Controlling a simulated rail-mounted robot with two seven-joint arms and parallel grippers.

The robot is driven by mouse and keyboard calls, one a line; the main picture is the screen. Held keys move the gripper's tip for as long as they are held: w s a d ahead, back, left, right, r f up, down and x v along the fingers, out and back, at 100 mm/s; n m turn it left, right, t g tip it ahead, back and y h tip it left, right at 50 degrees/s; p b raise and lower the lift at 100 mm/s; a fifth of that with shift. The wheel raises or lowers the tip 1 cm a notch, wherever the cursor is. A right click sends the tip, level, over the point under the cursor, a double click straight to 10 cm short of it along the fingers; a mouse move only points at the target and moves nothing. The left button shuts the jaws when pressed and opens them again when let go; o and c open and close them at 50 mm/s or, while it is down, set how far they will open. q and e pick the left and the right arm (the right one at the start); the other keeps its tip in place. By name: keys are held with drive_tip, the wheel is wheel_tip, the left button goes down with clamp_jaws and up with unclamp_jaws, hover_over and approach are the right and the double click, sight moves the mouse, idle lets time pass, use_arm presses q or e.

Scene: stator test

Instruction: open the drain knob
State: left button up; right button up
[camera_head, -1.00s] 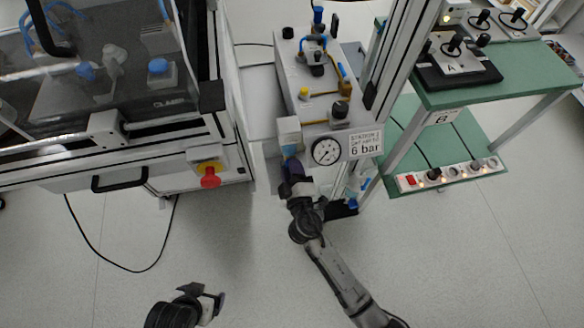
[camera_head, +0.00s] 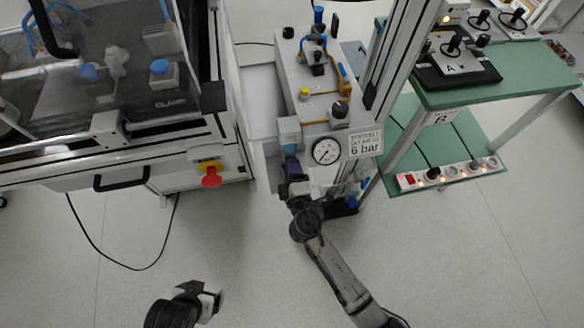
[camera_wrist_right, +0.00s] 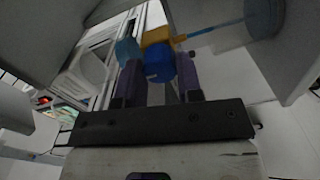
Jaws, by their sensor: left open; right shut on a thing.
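In the right wrist view, the blue drain knob (camera_wrist_right: 160,62) sits on a yellow fitting (camera_wrist_right: 157,37), between the two purple fingers of my right gripper (camera_wrist_right: 160,76). The gripper is shut on the knob. In the head view my right gripper (camera_head: 292,168) is low at the front of the grey station, below the white and blue filter unit (camera_head: 289,133) and left of the gauge (camera_head: 326,151). The knob is hidden there. My left gripper (camera_head: 211,301) is open and empty above the floor at the bottom left.
A "6 bar" sign (camera_head: 366,143) is beside the gauge. A glass-walled clamp enclosure with a red stop button (camera_head: 211,177) stands to the left. A green bench (camera_head: 510,80) with a power strip (camera_head: 448,174) stands at right. The floor around my left gripper is clear, apart from a black cable.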

drive_tip(key=o, duration=0.7)
drive_tip(key=shift+o, duration=1.1)
drive_tip(key=shift+s, duration=0.1)
drive_tip(key=p+v, duration=0.1)
drive_tip(key=v, duration=1.2)
drive_tip(key=shift+s, duration=0.35)
